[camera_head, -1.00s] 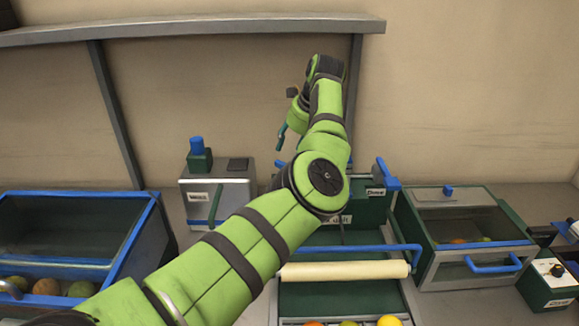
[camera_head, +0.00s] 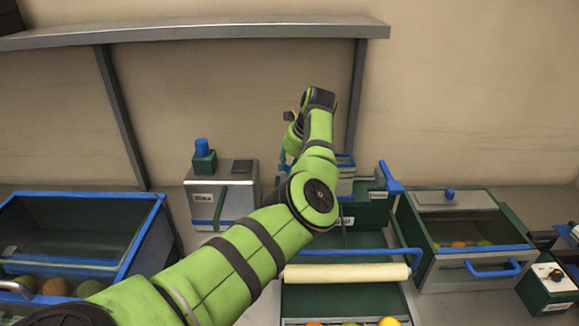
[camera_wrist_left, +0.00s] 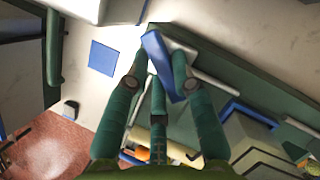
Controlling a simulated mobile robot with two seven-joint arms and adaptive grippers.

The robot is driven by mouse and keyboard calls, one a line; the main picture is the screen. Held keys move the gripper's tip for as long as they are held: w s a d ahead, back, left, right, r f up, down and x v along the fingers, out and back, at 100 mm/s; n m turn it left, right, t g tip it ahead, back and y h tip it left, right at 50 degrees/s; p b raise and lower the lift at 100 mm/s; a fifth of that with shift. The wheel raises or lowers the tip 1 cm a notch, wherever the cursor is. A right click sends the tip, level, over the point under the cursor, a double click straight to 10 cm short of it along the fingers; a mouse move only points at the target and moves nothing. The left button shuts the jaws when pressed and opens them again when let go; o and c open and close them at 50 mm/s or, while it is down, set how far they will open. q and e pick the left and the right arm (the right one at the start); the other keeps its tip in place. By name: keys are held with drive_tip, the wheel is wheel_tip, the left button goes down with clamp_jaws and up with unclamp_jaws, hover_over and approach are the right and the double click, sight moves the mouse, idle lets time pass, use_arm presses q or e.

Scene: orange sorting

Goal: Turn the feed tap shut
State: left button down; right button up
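In the left wrist view a blue lever (camera_wrist_left: 163,65), which looks like the feed tap's handle, lies between and just past the fingertips of my left gripper (camera_wrist_left: 158,75). The teal fingers are spread apart; I cannot tell whether any touches the lever. In the head view my left gripper (camera_head: 284,160) is small and partly hidden behind my green arm, over the back of the green feed machine (camera_head: 365,210). The tap itself is hidden or unclear there. My right gripper is not in view.
A grey box with a blue knob (camera_head: 202,147) stands left of the machine. A blue-rimmed bin (camera_head: 150,215) holding fruit is at far left, a lidded blue-handled bin (camera_head: 470,245) at right. A white roller (camera_head: 345,272) crosses the machine's front. A shelf (camera_head: 200,30) runs above.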

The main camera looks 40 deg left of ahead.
use_arm(q)
drive_tip(key=shift+f, duration=0.1)
drive_tip(key=shift+a+f+m+t+b, duration=0.1)
drive_tip(key=shift+m+t+b, duration=0.3)
drive_tip(key=shift+m+b, duration=0.8)
drive_tip(key=m+b, duration=0.2)
drive_tip(key=m+t+b, duration=0.1)
drive_tip(key=m+b, duration=0.1)
drive_tip(key=shift+s+a+t+h+b, duration=0.1)
drive_tip(key=shift+t+h+b, duration=0.2)
drive_tip(key=shift+a+m+t+h+b, duration=0.1)
drive_tip(key=shift+m+t+h+b, duration=0.35)
drive_tip(key=shift+m+b, duration=1.2)
drive_tip(key=shift+r, duration=0.2)
drive_tip(key=c, duration=1)
unclamp_jaws()
drive_tip(key=shift+c, duration=0.2)
